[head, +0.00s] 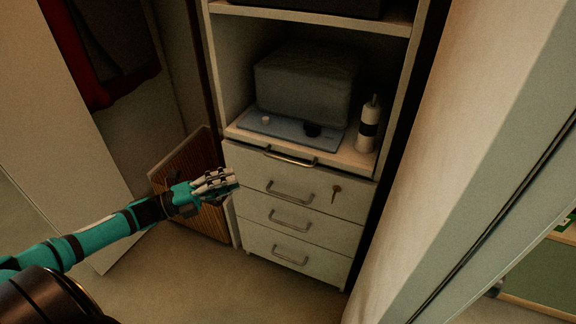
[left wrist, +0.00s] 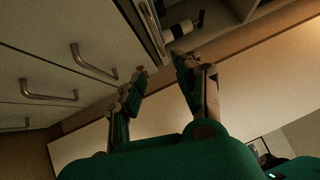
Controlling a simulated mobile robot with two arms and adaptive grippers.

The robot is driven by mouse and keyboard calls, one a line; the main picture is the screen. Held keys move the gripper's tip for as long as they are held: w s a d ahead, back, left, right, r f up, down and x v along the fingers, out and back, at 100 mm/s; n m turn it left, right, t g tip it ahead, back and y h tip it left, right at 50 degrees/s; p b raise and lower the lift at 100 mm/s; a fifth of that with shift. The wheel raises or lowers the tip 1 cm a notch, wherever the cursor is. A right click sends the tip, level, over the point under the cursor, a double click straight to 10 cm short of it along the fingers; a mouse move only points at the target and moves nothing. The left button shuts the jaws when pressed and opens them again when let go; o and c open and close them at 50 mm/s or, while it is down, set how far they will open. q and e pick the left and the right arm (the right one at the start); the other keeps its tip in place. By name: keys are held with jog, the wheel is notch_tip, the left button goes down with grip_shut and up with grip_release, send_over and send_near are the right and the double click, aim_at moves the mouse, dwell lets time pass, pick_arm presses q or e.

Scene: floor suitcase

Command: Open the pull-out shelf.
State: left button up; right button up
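The pull-out shelf (head: 350,160) is a pale board above the drawers, with a curved metal handle (head: 291,159) on its front edge. It looks pushed in, flush with the drawer fronts. My left gripper (head: 232,181) is left of the top drawer front, below and left of that handle. In the left wrist view the gripper (left wrist: 163,66) has its two fingers spread with nothing between them. A metal bar, apparently the shelf handle (left wrist: 152,27), lies beyond the fingertips, apart from them. My right gripper is not in view.
On the shelf are a blue-grey tray (head: 270,129), a grey box (head: 305,85) and a white bottle (head: 369,125). Below are drawers with handles (head: 290,191) and a key (head: 336,192). A slatted panel (head: 205,217) leans left; a pale wall (head: 460,140) stands right.

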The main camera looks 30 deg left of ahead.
aim_at(288, 162)
pick_arm(q)
jog(key=b+x, duration=0.1)
jog(key=x, duration=1.5)
jog(key=shift+a+b, duration=0.15)
jog(key=shift+b, duration=0.15)
jog(key=shift+f, duration=0.1)
grip_shut()
